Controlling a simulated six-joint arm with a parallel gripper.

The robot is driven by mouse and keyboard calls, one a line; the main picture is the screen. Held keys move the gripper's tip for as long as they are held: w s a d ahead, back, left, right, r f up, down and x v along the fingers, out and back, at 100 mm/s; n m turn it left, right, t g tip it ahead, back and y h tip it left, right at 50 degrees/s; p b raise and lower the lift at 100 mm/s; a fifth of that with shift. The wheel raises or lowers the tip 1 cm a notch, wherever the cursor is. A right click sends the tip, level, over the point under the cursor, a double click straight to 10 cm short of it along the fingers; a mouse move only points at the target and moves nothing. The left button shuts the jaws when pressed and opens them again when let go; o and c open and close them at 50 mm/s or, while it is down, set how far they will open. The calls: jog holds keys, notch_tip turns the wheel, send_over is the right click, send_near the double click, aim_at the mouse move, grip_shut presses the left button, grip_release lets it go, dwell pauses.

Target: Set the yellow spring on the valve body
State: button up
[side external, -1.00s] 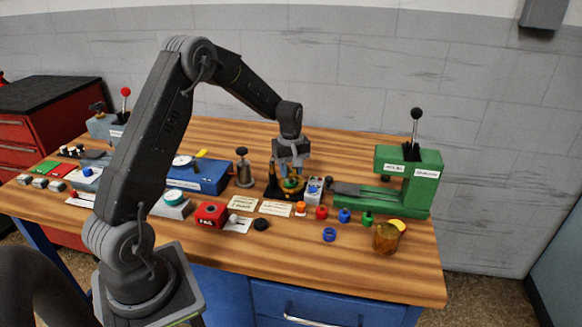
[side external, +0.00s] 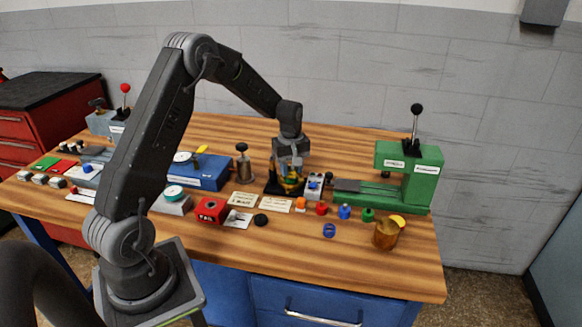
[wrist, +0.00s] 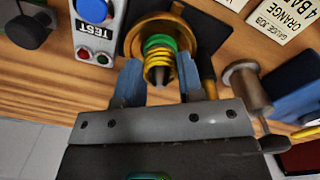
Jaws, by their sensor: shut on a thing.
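The yellow spring (wrist: 158,66) is between the fingers of my gripper (wrist: 160,82) in the wrist view, and the gripper is shut on it. The brass valve body (wrist: 187,32) is just beyond the spring, with a green coil (wrist: 161,42) around its middle. The yellow spring lines up with the dark centre post. I cannot tell whether the spring touches the green coil. In the side view my gripper (side external: 290,174) points down over the valve body on its black base, and the fingers largely hide the spring.
A grey test box (wrist: 97,32) with a blue knob stands close beside the valve body. A green press (side external: 408,185) stands to the right. Small coloured parts, a blue ring (side external: 329,230) and an amber cup (side external: 385,236) are at the front right.

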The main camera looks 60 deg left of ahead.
jog(key=shift+f, duration=0.1)
jog(key=o, duration=1.3)
jog(key=shift+r, duration=3.8)
